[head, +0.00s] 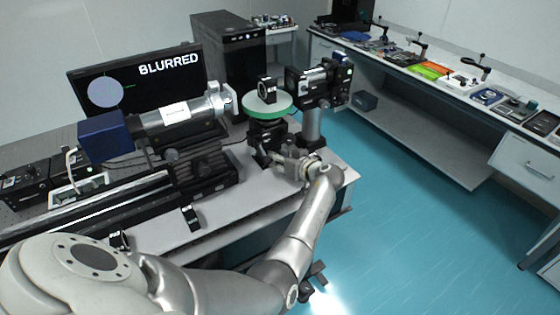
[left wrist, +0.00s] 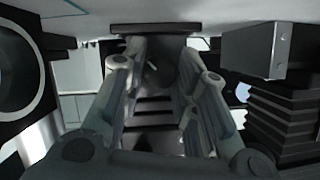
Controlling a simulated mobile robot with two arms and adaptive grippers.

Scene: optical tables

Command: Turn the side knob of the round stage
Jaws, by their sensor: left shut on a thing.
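The round stage (head: 268,104) has a green-edged disc on a black mount, with a small black holder on top. It stands on the light table top, right of the long grey tube. My left gripper (head: 264,157) reaches in from the right, low at the stage's black base. In the left wrist view its fingers (left wrist: 155,48) close around a dark round part (left wrist: 160,72), which looks like the side knob. The fingers hide most of the knob in the head view. My right gripper is not in view.
A monitor (head: 140,80) reads "BLURRED" beside a pale disc. A grey tube with a blue box (head: 107,137) is left of the stage. A black device on a post (head: 318,85) stands close on the right. The blue floor (head: 420,230) is open.

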